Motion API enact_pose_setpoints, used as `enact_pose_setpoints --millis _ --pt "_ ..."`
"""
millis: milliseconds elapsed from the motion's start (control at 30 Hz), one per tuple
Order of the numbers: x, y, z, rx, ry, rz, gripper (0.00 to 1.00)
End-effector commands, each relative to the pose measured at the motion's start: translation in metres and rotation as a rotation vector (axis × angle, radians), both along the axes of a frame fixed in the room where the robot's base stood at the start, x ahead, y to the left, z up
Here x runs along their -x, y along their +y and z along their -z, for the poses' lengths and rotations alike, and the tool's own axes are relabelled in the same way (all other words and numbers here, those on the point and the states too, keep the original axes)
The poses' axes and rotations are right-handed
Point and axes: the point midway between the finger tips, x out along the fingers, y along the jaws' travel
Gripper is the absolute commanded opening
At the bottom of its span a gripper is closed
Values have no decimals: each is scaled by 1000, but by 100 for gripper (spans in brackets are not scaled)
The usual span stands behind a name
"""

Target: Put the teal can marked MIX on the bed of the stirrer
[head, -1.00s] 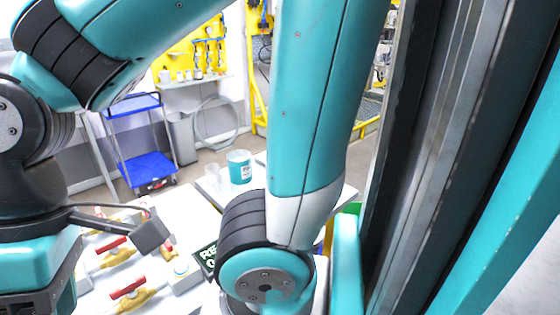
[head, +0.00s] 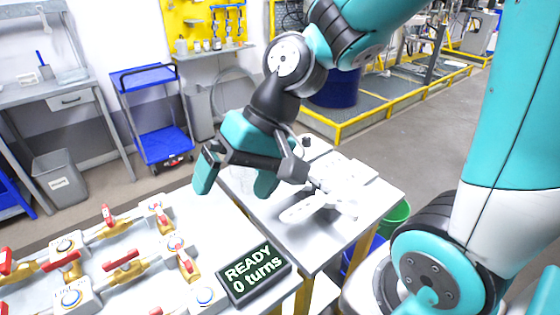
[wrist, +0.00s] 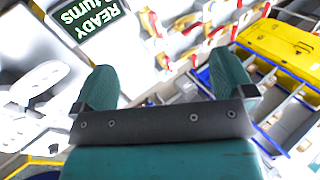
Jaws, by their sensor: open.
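My gripper (head: 236,182) is open over the gap between the valve bench and the side table (head: 375,195). Its two teal fingers are apart in the wrist view (wrist: 165,88), with nothing between them. I cannot make out the teal can marked MIX in either current view; my gripper and wrist cover part of the side table. A white apparatus with flat, rounded arms (head: 325,205) stands on the side table, partly behind my wrist. I cannot tell whether it is the stirrer, and no bed is clearly visible. A black display (head: 255,280) reads "READY 0 turns".
The valve bench (head: 215,230) carries several red-handled brass valves (head: 122,262). A blue cart (head: 165,145), a grey bin (head: 60,180) and a yellow-railed platform (head: 400,112) stand behind. A green bucket (head: 395,218) is beside the side table. Open floor lies at right.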

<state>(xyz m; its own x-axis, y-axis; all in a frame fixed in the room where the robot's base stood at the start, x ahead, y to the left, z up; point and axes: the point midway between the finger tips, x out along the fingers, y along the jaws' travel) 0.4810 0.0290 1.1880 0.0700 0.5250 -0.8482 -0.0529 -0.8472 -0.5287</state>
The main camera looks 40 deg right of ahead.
Motion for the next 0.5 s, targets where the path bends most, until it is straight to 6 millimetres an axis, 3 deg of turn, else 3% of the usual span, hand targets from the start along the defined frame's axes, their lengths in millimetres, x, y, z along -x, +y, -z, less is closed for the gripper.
enact_pose_setpoints --millis 33,100,233,400,500 --pt "-25 -20 16 -75 84 208 100" --pt "-58 -49 31 -210 197 508 100" --pt "-103 -122 62 -508 404 1051 100" --pt "-124 -224 97 -936 629 1603 100" --pt "-121 -268 113 -1143 717 1797 100"
